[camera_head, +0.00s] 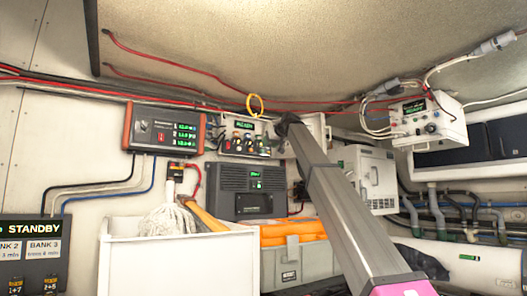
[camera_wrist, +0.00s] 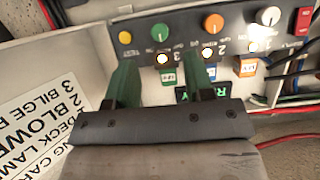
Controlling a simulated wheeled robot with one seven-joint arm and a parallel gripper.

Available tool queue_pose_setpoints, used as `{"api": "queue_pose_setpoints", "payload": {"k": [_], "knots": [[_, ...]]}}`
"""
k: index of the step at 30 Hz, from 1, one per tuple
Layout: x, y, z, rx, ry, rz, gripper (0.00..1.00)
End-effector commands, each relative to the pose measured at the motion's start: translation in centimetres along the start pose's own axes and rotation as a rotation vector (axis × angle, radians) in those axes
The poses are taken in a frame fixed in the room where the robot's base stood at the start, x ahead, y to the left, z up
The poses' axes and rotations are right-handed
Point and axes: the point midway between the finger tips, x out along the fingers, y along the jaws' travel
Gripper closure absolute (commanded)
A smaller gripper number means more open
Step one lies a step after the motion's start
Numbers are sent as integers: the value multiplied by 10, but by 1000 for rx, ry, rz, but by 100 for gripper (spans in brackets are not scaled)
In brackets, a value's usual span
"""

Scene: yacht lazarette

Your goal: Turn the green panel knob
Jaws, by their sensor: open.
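The green knob (camera_wrist: 159,32) sits on a dark control panel (camera_wrist: 185,38) in the wrist view, in a row with other knobs. My gripper (camera_wrist: 163,60) is open, with one green finger on each side of the gap. The green knob lies beyond the fingertips, roughly in line with the gap. I see no contact with it. A white lit button shows between the fingers. In the head view the panel (camera_head: 243,149) is on the back wall, left of my arm's far end. The knob there is too small to pick out surely.
A printed label sheet (camera_wrist: 45,125) is at left. A dark unit (camera_head: 240,183) sits below the panel.

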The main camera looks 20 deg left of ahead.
Motion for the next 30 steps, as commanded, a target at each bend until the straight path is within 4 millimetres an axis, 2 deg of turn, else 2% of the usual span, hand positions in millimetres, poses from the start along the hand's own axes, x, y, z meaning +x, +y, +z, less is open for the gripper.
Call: {"api": "queue_pose_setpoints", "payload": {"k": [3,9,13,20,24,25,30], "knots": [[25,0,-1,0,-2,-2,52],[52,0,0,0,-2,0,52],[59,0,0,0,-1,1,52],[59,0,0,0,-1,1,52],[59,0,0,0,-1,0,98],[59,0,0,0,-1,0,100],[59,0,0,-3,-1,1,100]]}}
